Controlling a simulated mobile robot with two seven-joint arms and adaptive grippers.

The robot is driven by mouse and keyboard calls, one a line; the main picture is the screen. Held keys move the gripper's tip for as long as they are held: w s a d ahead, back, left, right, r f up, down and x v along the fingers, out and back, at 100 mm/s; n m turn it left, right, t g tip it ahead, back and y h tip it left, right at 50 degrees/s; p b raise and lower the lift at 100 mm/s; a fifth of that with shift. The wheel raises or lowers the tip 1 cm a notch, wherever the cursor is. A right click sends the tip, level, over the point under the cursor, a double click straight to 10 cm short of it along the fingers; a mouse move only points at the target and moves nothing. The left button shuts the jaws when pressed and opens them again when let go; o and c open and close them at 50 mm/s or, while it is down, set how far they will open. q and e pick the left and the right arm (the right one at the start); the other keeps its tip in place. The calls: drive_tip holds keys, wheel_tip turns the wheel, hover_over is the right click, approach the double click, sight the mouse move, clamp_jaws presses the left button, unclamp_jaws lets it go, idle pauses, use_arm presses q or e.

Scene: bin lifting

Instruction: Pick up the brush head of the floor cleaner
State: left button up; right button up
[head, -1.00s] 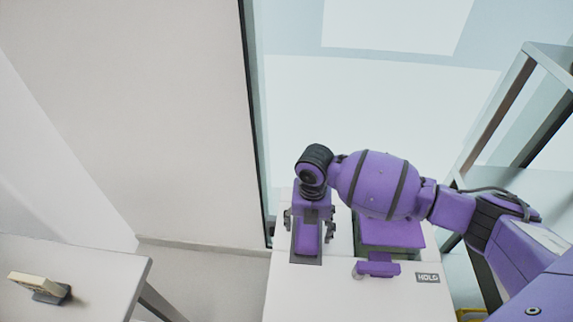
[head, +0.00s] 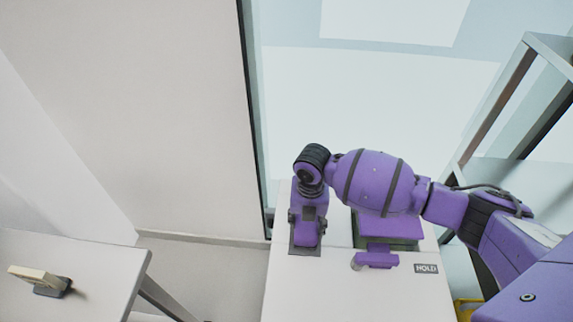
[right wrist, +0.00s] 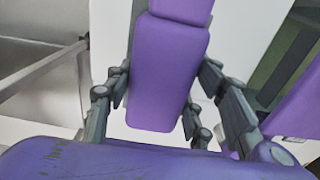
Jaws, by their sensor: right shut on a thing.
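In the right wrist view, the purple piece (right wrist: 166,85) lies between the two dark fingers. The fingertips' exact contact is partly hidden behind my own purple gripper body. Whether the piece rests on the white table or is just above it is hard to tell. My left gripper is not in view.
Another white table (head: 75,262) at left holds a beige-and-grey object (head: 40,280). A grey shelf frame (head: 535,100) stands at right.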

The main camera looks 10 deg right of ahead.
drive_tip(key=shift+w+r, duration=0.1)
drive_tip(key=shift+r, duration=0.4)
wheel_tip(320, 180, up, 2)
drive_tip(key=shift+r, duration=0.15)
drive_tip(key=s+r, duration=0.2)
drive_tip(key=r, duration=0.1)
drive_tip(key=s+r+p, duration=0.1)
drive_tip(key=s+r, duration=0.1)
drive_tip(key=shift+s+d+r, duration=0.15)
drive_tip(key=shift+s+r, duration=0.2)
drive_tip(key=shift+r, duration=0.05)
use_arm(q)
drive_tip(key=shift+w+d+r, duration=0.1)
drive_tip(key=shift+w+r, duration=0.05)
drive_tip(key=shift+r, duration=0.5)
use_arm(e)
drive_tip(key=s+r, duration=0.4)
drive_tip(key=s, duration=0.5)
drive_tip(key=shift+s+d, duration=0.2)
drive_tip(key=shift+s, duration=0.05)
